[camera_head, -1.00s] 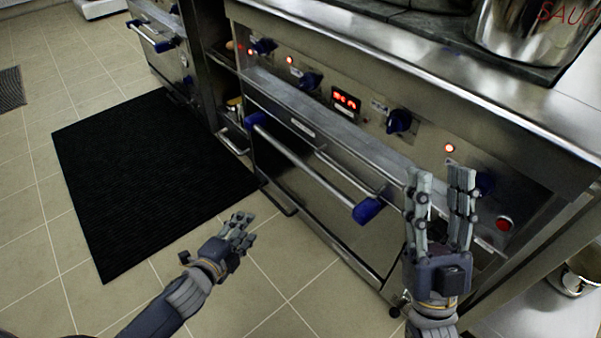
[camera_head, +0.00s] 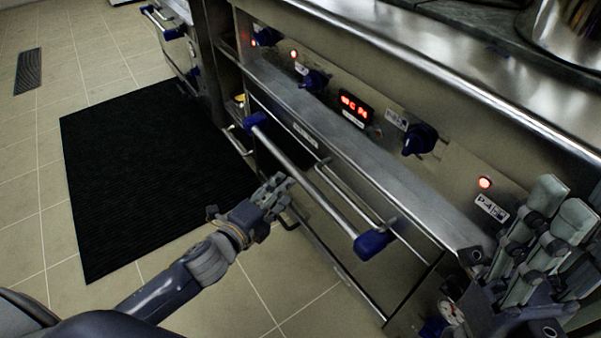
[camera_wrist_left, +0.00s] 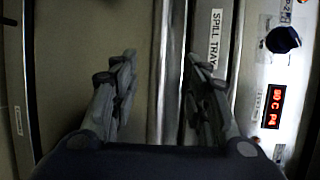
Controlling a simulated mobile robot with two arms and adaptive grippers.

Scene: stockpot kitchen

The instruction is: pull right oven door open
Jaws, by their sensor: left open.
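The oven door (camera_head: 330,238) is a steel front below the control panel. It looks shut. Its long bar handle (camera_head: 310,187) has blue end pieces and slants down to the right in the head view. My left gripper (camera_head: 277,187) is open and empty, close to the oven front on the left of the handle. In the left wrist view its fingers (camera_wrist_left: 160,75) stand apart on either side of a vertical steel edge; I cannot tell whether they touch it. My right gripper (camera_head: 562,205) is at the lower right, in front of the panel's right end, its fingers apart and empty.
The control panel has blue knobs (camera_head: 420,138), red lights and a red display (camera_head: 354,107). A thinner bar (camera_head: 350,190) runs beside the handle. A black mat (camera_head: 150,180) lies on the tiled floor. Another oven (camera_head: 175,45) stands at upper left. A pot (camera_head: 570,35) stands on top.

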